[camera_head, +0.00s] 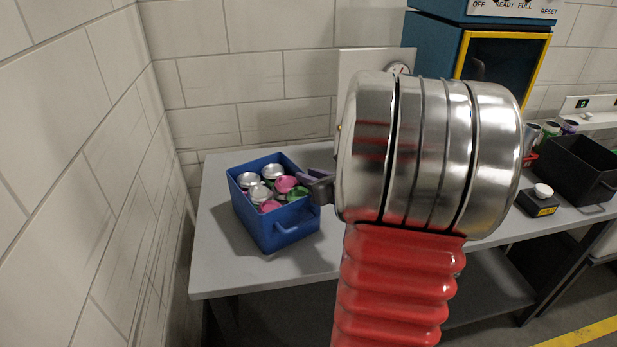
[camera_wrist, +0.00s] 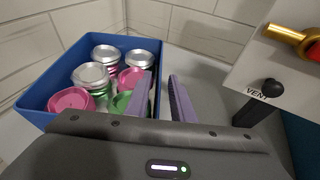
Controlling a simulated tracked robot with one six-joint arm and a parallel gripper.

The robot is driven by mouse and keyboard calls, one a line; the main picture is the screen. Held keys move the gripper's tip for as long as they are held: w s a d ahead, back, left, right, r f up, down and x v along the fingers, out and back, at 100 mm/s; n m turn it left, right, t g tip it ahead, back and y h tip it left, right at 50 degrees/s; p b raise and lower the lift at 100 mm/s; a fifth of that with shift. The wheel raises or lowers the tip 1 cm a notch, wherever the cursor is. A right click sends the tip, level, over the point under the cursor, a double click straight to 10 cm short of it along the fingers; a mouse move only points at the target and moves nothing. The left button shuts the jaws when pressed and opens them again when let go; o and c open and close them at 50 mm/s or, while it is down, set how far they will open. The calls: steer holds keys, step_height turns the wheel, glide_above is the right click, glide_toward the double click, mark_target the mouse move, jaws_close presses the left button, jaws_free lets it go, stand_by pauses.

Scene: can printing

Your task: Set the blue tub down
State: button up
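The blue tub (camera_head: 268,228) sits upright on the left part of the grey table, in the corner by the walls. It holds several cans with silver, pink and green tops. It also shows at the left of the wrist view (camera_wrist: 28,98). My gripper (camera_head: 318,178) is at the tub's right wall, partly hidden behind my arm in the head view. In the wrist view, its two purple fingers (camera_wrist: 166,84) are apart, one on the inner side of the tub's right wall and one outside it. A gap shows between the wall and the outer finger.
The grey table (camera_head: 225,268) has free room in front of the tub. A panel with a gauge (camera_head: 398,68) and a blue machine with a yellow-framed door (camera_head: 502,62) stand behind. A black bin (camera_head: 578,172) and a small white-button box (camera_head: 541,200) are at right.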

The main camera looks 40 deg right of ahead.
steer(key=v, duration=1.2)
stand_by(0.8)
